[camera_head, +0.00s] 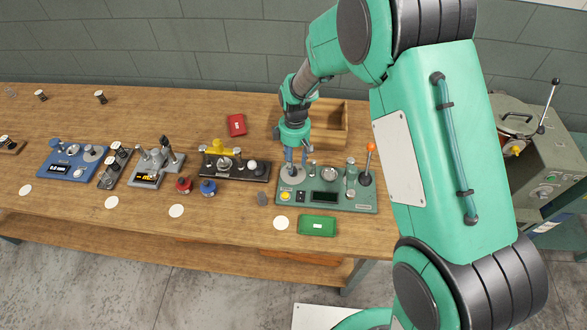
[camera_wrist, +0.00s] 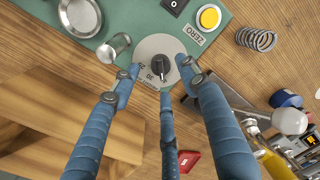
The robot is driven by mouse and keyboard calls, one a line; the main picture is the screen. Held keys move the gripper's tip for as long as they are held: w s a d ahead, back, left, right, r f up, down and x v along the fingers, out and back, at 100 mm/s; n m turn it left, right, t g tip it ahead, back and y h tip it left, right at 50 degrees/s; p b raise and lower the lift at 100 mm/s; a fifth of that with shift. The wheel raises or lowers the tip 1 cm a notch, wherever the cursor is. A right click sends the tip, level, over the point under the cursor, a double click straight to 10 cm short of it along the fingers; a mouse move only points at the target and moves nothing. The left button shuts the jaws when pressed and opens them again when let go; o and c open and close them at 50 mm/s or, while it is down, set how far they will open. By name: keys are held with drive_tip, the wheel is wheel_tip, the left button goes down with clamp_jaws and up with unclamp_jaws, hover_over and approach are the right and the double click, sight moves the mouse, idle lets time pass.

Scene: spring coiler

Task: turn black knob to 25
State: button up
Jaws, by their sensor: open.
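The black knob (camera_wrist: 160,67) sits on a round grey dial (camera_wrist: 150,48) on the green coiler plate (camera_wrist: 133,15). Its narrow end points toward the bottom of the wrist view. A "30" seems to show beside it; the other dial marks are too small or covered to read. My gripper (camera_head: 293,167) reaches down from above over the left part of the coiler plate (camera_head: 355,208), and hides the knob in the head view. In the wrist view its blue fingers (camera_wrist: 160,78) are spread around the knob, open. I cannot tell whether any fingertip touches it.
A yellow button (camera_wrist: 209,17) and a black switch (camera_wrist: 174,5) are close to the dial. A metal post (camera_wrist: 114,46) and a round metal dish (camera_wrist: 80,14) stand on its other side. A wooden box (camera_head: 330,122) is behind the plate.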

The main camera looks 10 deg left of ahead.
sight(294, 168)
drive_tip(key=shift+s+f, duration=0.1)
drive_tip(key=shift+f, duration=2)
clamp_jaws()
